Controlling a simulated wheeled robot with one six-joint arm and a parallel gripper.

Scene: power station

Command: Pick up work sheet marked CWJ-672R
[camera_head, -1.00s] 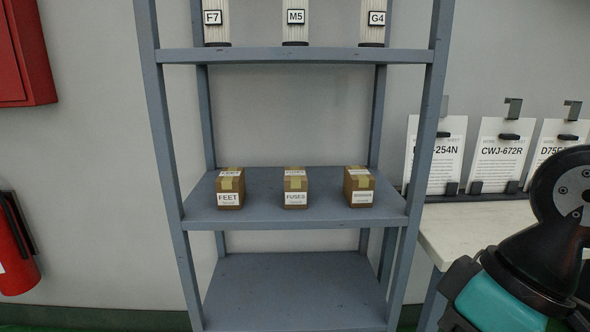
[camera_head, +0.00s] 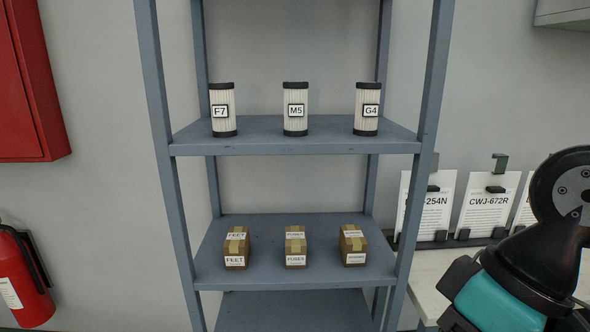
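The work sheet marked CWJ-672R (camera_head: 487,206) is a white upright sheet on a dark rack at the right. A black clip is at its top edge, and its lower part sits behind dark holders. My arm shows at the lower right, just right of and below the sheet. My gripper is out of the picture, so what it holds cannot be seen.
A sheet ending in 254N (camera_head: 430,208) stands left of it, partly behind the shelf post; another is mostly hidden by my arm. A pale table (camera_head: 425,278) lies below. A grey-blue shelf (camera_head: 290,146) holds filters and boxes. A fire extinguisher (camera_head: 22,278) is at the left.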

